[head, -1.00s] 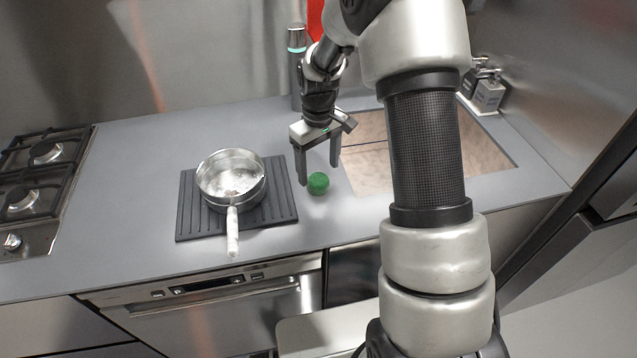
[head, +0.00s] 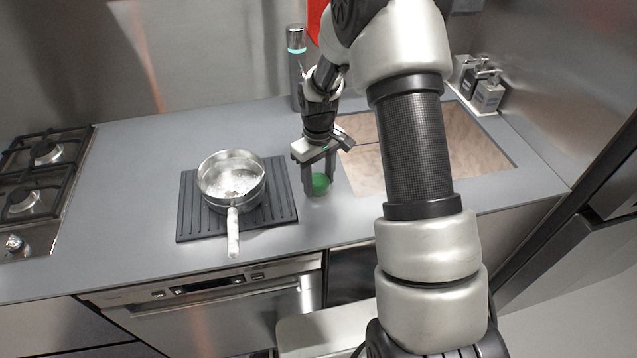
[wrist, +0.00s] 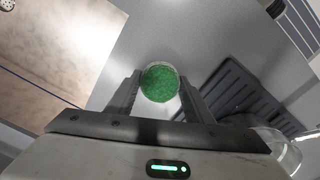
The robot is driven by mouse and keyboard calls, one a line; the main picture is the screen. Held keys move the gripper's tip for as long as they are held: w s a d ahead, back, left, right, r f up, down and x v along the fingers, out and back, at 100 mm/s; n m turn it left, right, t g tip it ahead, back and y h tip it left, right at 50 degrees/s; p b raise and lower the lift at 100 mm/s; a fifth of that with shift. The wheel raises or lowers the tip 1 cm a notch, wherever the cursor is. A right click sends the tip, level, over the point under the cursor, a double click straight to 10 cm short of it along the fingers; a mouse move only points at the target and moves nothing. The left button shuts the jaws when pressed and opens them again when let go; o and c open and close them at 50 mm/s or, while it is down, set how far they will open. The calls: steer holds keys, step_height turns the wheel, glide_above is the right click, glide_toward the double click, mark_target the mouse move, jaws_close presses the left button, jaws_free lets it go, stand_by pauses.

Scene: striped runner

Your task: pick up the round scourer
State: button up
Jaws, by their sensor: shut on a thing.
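The round scourer (head: 320,184) is a green ball on the grey counter, just right of the black ribbed mat. It also shows in the wrist view (wrist: 160,83), between the two fingertips. My gripper (head: 320,186) points down at it, with one finger on each side. In the wrist view my gripper (wrist: 160,92) is shut on the scourer. In the head view the scourer appears at counter height; I cannot tell whether it is lifted at all.
A metal pan (head: 232,178) with a pale handle stands on the ribbed mat (head: 285,205) to the left. A brown sink area (head: 365,172) lies to the right. A bottle (head: 296,62) stands behind. A gas hob (head: 40,170) is at far left. The counter's front strip is clear.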

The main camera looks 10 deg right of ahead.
mark_target(319, 179)
step_height(319, 179, up, 10)
steer(key=shift+r, duration=0.1)
stand_by(0.4)
